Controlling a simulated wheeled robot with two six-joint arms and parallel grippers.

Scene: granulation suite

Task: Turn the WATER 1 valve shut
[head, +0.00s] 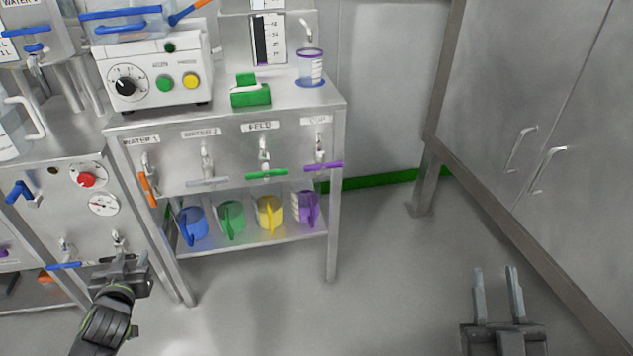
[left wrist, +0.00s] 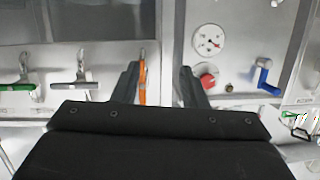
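The WATER 1 valve (head: 147,187) has an orange lever on the steel panel under its label (head: 141,141). The lever hangs down, nearly vertical with a slight tilt. In the left wrist view, which looks upside down, the orange lever (left wrist: 142,82) shows beside the left-hand finger, apparently beyond it; I see no clear contact. My left gripper (head: 122,262) is below and left of the valve in the head view. Its fingers (left wrist: 158,85) are apart and hold nothing visible. My right gripper (head: 497,285) is open and empty over the floor at lower right.
Grey WATER 2 (head: 208,182), green FEED (head: 266,174) and purple valve levers (head: 324,166) lie crosswise to the right. Coloured jugs stand on the shelf below. A neighbouring panel at left carries a red knob (head: 87,180), gauge (head: 103,205) and blue handles. Floor at right is clear.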

